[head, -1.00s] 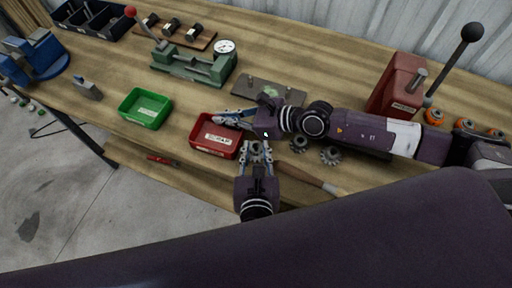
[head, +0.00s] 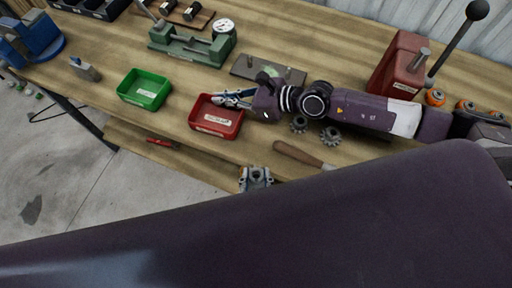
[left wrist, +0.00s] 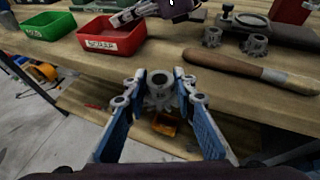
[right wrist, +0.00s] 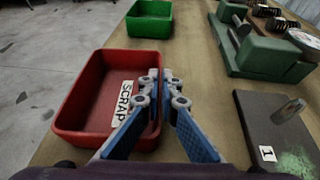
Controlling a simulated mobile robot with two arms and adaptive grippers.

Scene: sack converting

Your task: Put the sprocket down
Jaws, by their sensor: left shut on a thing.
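A grey toothed sprocket (left wrist: 160,94) is between the fingertips of my left gripper (left wrist: 161,84), which is shut on it. Two more sprockets stand on the bench, one on the left (head: 299,124) and one on the right (head: 330,136). My right gripper (right wrist: 161,80) is shut and empty, over the right side of the red SCRAP bin (right wrist: 84,91); it also shows in the head view (head: 236,97).
A green bin (head: 145,89) is left of the red one. A wooden-handled tool (head: 298,154) lies near the front edge. A dark plate (head: 268,70), a green fixture (head: 190,45) and a red press (head: 400,65) stand behind. An orange thing (left wrist: 165,124) shows below my left gripper.

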